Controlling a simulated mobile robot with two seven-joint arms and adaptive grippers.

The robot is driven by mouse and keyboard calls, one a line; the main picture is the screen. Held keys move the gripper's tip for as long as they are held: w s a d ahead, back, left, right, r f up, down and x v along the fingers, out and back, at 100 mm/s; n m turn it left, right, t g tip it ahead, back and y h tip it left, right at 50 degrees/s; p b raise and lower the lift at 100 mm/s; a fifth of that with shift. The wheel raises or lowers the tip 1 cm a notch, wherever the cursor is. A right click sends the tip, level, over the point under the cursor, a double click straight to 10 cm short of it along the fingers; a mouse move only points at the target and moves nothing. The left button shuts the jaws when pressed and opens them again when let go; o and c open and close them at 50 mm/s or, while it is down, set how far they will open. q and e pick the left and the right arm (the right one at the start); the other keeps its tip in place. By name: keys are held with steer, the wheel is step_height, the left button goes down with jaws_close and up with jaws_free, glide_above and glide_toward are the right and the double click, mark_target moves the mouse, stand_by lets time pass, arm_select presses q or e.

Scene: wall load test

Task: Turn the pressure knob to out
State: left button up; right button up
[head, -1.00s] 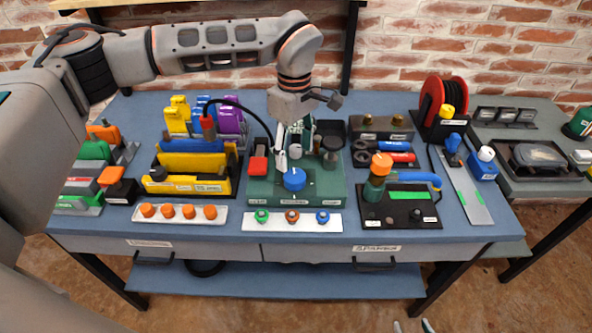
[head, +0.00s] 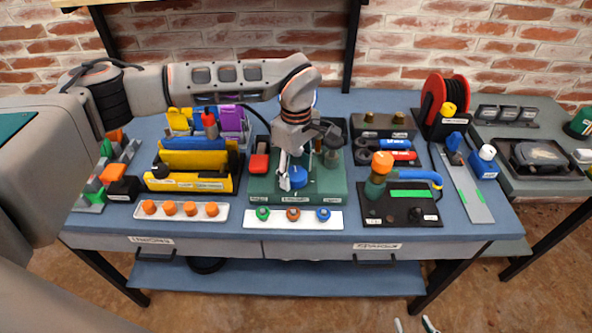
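A blue round knob (head: 299,177) stands on the green panel box (head: 325,192) in the middle of the bench; I take it for the pressure knob. Its marking cannot be read here. My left gripper (head: 295,172) points down over the panel, one pale finger at the knob's left side, partly in front of it. The other finger is largely hidden behind the knob and gripper body. The fingers look apart; contact with the knob cannot be told. My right gripper (head: 412,325) shows only as two separated pale fingertips at the bottom edge, well in front of the bench.
A red block (head: 259,164) sits left of the knob on the panel. A black board with an orange-topped valve (head: 381,165) stands to the right, and a yellow rack (head: 190,182) to the left.

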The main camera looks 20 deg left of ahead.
arm_select(q)
steer(key=c, duration=0.6)
steer(key=shift+c, duration=0.2)
